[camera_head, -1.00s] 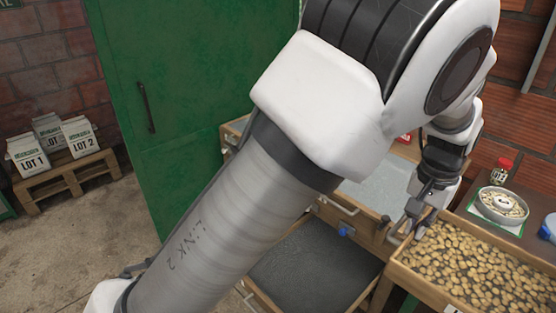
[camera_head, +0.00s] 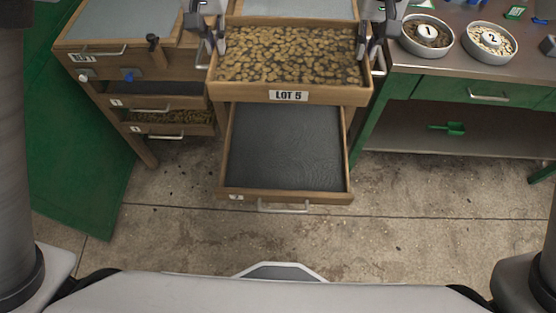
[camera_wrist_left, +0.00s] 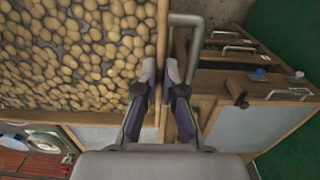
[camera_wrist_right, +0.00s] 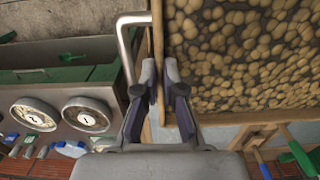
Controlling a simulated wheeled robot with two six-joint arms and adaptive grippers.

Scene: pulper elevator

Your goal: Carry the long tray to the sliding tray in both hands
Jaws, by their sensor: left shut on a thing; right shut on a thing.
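The long tray (camera_head: 289,84) is wooden, labelled LOT 5 and full of pale beans. In the head view it is at upper centre, looks roughly level, and overlaps the back of the sliding tray (camera_head: 285,194). The sliding tray is pulled out below, with an empty dark mesh floor. My left gripper (camera_head: 211,50) is shut on the long tray's left side wall, also seen in the left wrist view (camera_wrist_left: 161,78). My right gripper (camera_head: 368,52) is shut on its right side wall, also seen in the right wrist view (camera_wrist_right: 160,80). The height gap between the trays is unclear.
A wooden bench with drawers (camera_head: 170,117) stands at left, with a green door (camera_head: 75,150) beside it. At right is a green workbench (camera_head: 455,88) with bowl 1 (camera_head: 428,34) and bowl 2 (camera_head: 488,42). The concrete floor (camera_head: 290,240) in front is clear.

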